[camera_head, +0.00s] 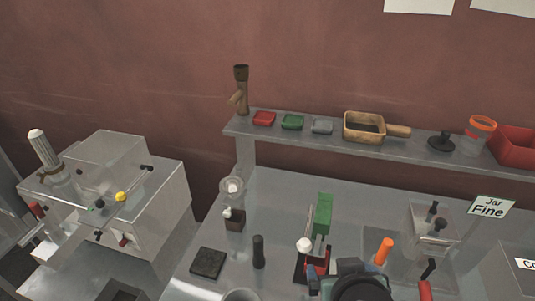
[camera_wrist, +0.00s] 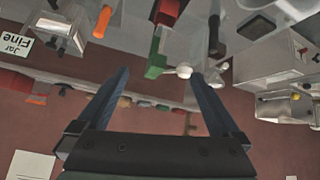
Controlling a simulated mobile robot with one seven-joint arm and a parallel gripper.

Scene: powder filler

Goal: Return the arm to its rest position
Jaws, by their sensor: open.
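My gripper (camera_wrist: 160,76) is open in the wrist view, its two dark blue fingers spread wide. Nothing is held between them. The wrist view is upside down, with the workbench at its top and the red wall below. A dark round part of my arm (camera_head: 360,288) shows at the bottom edge in the head view, above the front of the bench; the fingers cannot be made out clearly there. The green block (camera_head: 323,213) stands upright on the bench beyond it and also shows in the wrist view (camera_wrist: 156,55). A white round knob (camera_head: 304,244) is beside it.
A shelf (camera_head: 290,136) along the wall holds a pan (camera_head: 364,127), small coloured trays and an orange-lidded jar (camera_head: 476,134). A grey machine (camera_head: 125,190) stands at left. An orange-topped tool (camera_head: 383,251) and a black cylinder (camera_head: 258,252) stand near my arm.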

